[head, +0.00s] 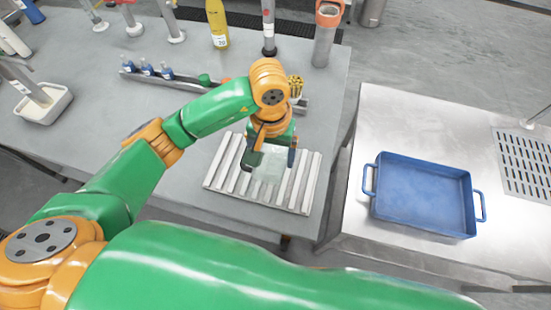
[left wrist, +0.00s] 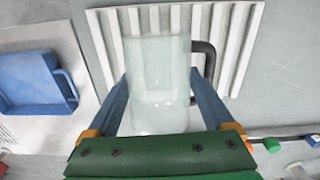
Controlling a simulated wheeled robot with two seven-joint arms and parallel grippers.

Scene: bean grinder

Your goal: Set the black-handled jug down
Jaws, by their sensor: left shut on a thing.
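The jug is clear glass with a black handle. In the left wrist view the jug (left wrist: 160,75) fills the space between the two blue fingers, and its handle (left wrist: 208,60) shows on the right. My left gripper (head: 269,158) is shut on the jug (head: 270,175) over the pale ribbed rack (head: 222,165). The rack's slats (left wrist: 235,35) lie behind the jug in the wrist view. The jug looks roughly upright; I cannot tell whether its base touches the slats. My right gripper is out of view.
A blue two-handled tray (head: 424,196) sits on the metal table at right. A long rail with small blue-topped items (head: 147,67) lies behind the rack. A yellow bottle (head: 217,24) and an orange-topped cylinder (head: 325,34) stand at the back. Bare table lies left of the rack.

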